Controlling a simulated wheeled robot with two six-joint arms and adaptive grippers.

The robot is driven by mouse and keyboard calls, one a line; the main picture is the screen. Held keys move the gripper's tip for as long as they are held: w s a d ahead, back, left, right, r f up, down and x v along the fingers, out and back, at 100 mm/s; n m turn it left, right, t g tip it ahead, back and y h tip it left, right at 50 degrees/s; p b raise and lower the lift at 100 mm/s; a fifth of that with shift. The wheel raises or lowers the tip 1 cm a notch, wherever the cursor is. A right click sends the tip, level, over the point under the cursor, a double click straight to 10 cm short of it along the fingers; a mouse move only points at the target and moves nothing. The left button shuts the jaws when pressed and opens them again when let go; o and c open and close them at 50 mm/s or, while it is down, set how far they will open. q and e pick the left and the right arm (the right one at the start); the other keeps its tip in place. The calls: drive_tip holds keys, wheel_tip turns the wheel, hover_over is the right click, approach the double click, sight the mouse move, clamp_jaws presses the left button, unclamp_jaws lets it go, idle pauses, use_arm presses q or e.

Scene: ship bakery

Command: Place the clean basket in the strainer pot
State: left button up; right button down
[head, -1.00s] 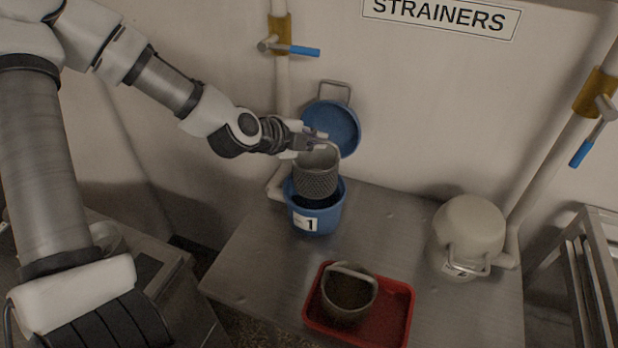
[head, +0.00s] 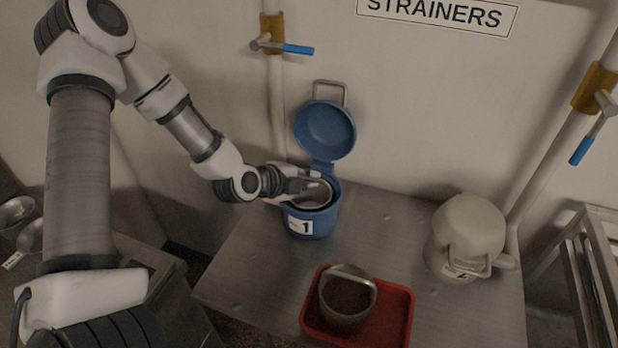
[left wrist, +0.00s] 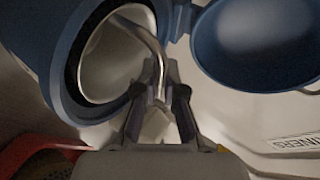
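The blue strainer pot (head: 313,224), labelled 1, stands on the metal bench with its round blue lid (head: 325,130) swung open behind it. The clean metal basket (head: 315,196) is down inside the pot, with its rim near the pot's mouth. In the left wrist view the basket (left wrist: 105,62) sits within the pot's dark-lined rim (left wrist: 62,60), and its bent handle runs between my fingers. My left gripper (head: 311,180) is at the pot's mouth, shut on the basket's handle (left wrist: 158,60). My right gripper is not in view.
A red tray (head: 395,318) holds a second basket (head: 346,300) with dark contents at the bench front. A closed cream pot (head: 466,232) stands at the right. Pipes with blue-handled valves (head: 298,49) run up the wall. The bench middle (head: 385,225) is clear.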

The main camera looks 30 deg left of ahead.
use_arm(q)
drive_tip(key=shift+o, duration=1.4)
drive_tip(key=shift+w, duration=0.1)
drive_tip(key=shift+r, duration=0.2)
drive_tip(key=p+v, duration=1.2)
drive_tip(key=shift+f, duration=0.1)
